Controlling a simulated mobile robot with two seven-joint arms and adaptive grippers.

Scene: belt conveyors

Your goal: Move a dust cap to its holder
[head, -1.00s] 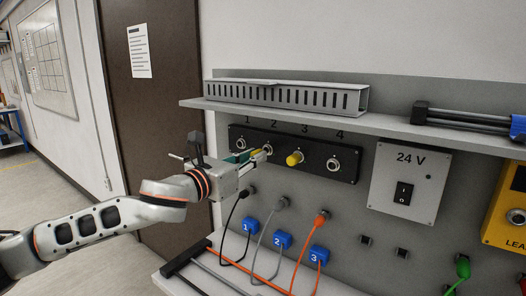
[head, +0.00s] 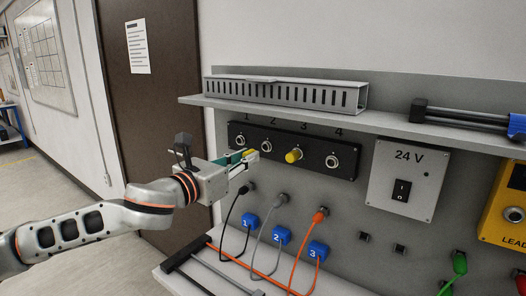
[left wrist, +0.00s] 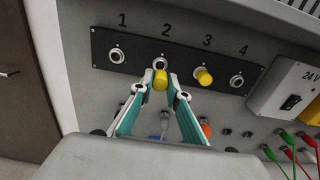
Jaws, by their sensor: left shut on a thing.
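My left gripper (head: 247,156) is shut on a yellow dust cap (left wrist: 160,80), held between its fingertips. In the left wrist view the gripper (left wrist: 161,84) is just in front of and below socket 2 (left wrist: 160,62), whose metal ring is uncovered. The black panel (head: 322,166) has sockets numbered 1 to 4. Another yellow cap (left wrist: 204,76) covers socket 3. Socket 1 (left wrist: 117,55) and socket 4 (left wrist: 237,81) are bare. I cannot make out which thing is the cap holder. My right gripper is not in view.
A shelf (head: 400,127) with a slotted duct (head: 285,95) runs above the panel. Below hang cables with blue tags (head: 282,236) and an orange plug (head: 320,216). A 24 V switch box (head: 408,180) is to the right. A rack with dark bars (head: 190,263) is at lower left.

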